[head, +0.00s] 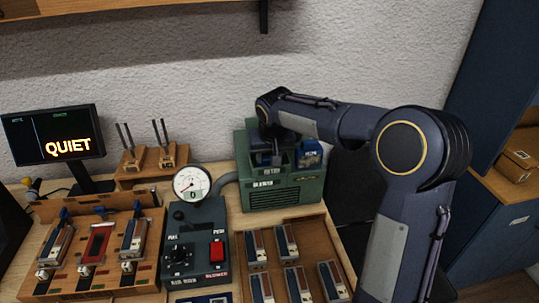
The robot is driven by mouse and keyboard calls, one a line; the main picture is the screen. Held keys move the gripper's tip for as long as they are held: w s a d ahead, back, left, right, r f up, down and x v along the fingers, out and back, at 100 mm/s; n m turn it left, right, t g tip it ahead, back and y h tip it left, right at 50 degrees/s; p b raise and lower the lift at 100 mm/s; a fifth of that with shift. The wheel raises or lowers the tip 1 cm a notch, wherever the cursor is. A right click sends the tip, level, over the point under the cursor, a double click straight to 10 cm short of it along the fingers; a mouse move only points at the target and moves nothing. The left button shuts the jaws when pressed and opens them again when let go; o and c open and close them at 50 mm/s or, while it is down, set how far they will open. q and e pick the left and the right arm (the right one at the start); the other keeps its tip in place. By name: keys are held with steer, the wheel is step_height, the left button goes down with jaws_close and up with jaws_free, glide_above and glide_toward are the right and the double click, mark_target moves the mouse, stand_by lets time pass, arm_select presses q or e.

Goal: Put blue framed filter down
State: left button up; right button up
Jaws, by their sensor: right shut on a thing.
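A green box-shaped machine (285,198) with a slotted front grille stands at the back of the bench against the wall. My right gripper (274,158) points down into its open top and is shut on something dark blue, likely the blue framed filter. Its shape is mostly hidden by the fingers and the machine's rim. A brighter blue block-like piece (309,154) shows at the right of the machine's top, beside the gripper. I cannot tell whether the held thing touches the machine. My left gripper is not in view.
A round gauge (191,183) and control box (195,245) stand left of the machine. A wooden tray (313,227) with several key-like modules lies in front. A wooden rack (150,213) and a QUIET screen (55,135) are at left. My right arm covers the right side.

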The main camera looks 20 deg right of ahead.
steer(key=shift+f, duration=0.2)
steer(key=o, duration=0.8)
steer(key=shift+r, duration=0.1)
steer(key=shift+r, duration=0.45)
steer(key=v, duration=1.2)
steer(key=s+a+f+y, duration=0.1)
steer(key=s+f, duration=0.3)
steer(key=s, duration=0.5)
steer(key=s+a+f+y, duration=0.2)
steer(key=s+f, duration=0.2)
steer(key=s, duration=0.6)
steer(key=s+a+f+n+t+y, duration=0.1)
steer(key=s+a+f+y, duration=0.1)
steer(key=s+f, duration=0.3)
steer(key=shift+s+a+f, duration=0.1)
steer(key=shift+s+a, duration=0.05)
steer(key=shift+s, duration=1.05)
steer(key=shift+s+a, duration=0.15)
steer(key=shift+s, duration=1.05)
